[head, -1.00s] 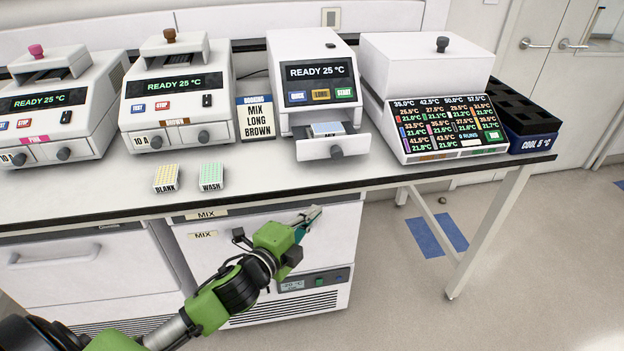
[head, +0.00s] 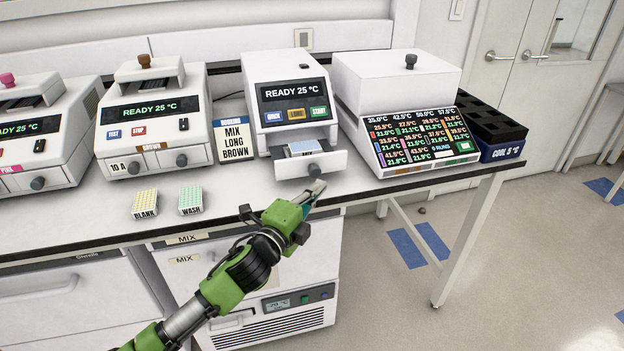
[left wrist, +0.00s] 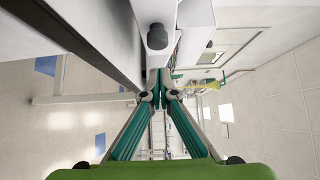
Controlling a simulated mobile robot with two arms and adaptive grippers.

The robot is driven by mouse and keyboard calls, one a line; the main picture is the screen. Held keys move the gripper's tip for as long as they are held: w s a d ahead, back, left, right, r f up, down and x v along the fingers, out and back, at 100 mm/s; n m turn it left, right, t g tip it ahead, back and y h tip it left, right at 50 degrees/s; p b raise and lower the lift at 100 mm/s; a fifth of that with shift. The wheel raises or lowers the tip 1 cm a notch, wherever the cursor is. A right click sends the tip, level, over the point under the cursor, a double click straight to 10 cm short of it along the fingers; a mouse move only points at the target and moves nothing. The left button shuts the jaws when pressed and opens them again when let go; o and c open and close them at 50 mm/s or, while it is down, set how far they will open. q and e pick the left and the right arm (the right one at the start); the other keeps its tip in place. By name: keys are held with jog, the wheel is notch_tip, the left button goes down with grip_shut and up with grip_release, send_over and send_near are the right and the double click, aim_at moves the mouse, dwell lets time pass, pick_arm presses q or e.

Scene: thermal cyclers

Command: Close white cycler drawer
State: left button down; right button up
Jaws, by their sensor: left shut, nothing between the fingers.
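The white cycler (head: 290,68) reads READY 25 °C, and its drawer (head: 284,172) is pulled out at the front. A plate (head: 303,148) sits in the open drawer. A dark round knob (head: 314,170) is on the drawer front; it also shows in the left wrist view (left wrist: 157,38). My left gripper (head: 317,188) is shut and empty, just in front of and slightly below the knob. In the left wrist view its fingertips (left wrist: 153,82) meet, apart from the knob. My right gripper is in neither view.
A booking sign (head: 231,133) stands left of the cycler, and the brown-labelled cycler (head: 152,118) is beyond it. A block with a temperature display (head: 420,135) stands close on the right. BLANK (head: 145,204) and WASH (head: 190,200) plates lie near the bench's front edge.

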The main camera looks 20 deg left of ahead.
pick_arm(q)
jog(key=shift+w+a, duration=1)
jog(key=shift+w, duration=0.2)
